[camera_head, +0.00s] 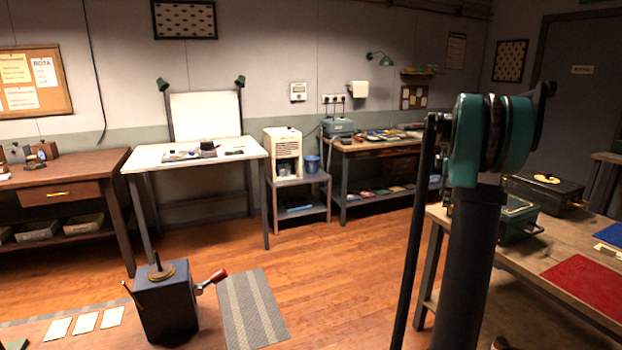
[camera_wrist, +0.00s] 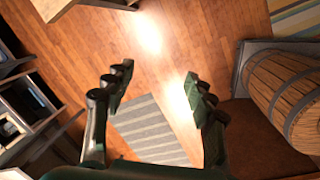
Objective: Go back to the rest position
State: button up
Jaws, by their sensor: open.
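My gripper (camera_wrist: 158,98) shows in the wrist view with its two dark green fingers wide apart. It is open and nothing is between the fingers. Below it are the wooden floor (camera_wrist: 150,70) and a grey striped mat (camera_wrist: 150,130). My gripper is not visible in the head view. There, my upright dark arm with green joints stands right of centre and hides part of the room behind it.
A dark box with a red-handled crank (camera_head: 165,305) stands at the lower left, beside the striped mat (camera_head: 252,308). A wooden table (camera_head: 530,262) stands at right. A wooden barrel (camera_wrist: 290,95) is right of my gripper. Open floor (camera_head: 330,265) lies in the middle.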

jog(key=s+a+f+m, duration=0.4)
jog(key=s+a, duration=0.4)
jog(key=a, duration=0.3)
jog(key=s+a+f+m, duration=0.3)
jog(key=s+a+f, duration=0.2)
jog(key=s, duration=0.4)
jog(key=s+a+f+m+t, duration=0.1)
jog(key=s+a+f+m, duration=0.3)
jog(key=s, duration=0.5)
jog(key=s+a+f+m+t+y, duration=0.1)
jog(key=s+a+f+m, duration=0.2)
jog(key=s+a+f, duration=0.4)
jog(key=s+f, duration=0.1)
jog(key=s, duration=0.2)
jog(key=shift+a+f+m, duration=0.15)
jog(key=shift+a+m, duration=0.05)
jog(key=shift+m, duration=0.1)
jog(key=shift+c, duration=0.4)
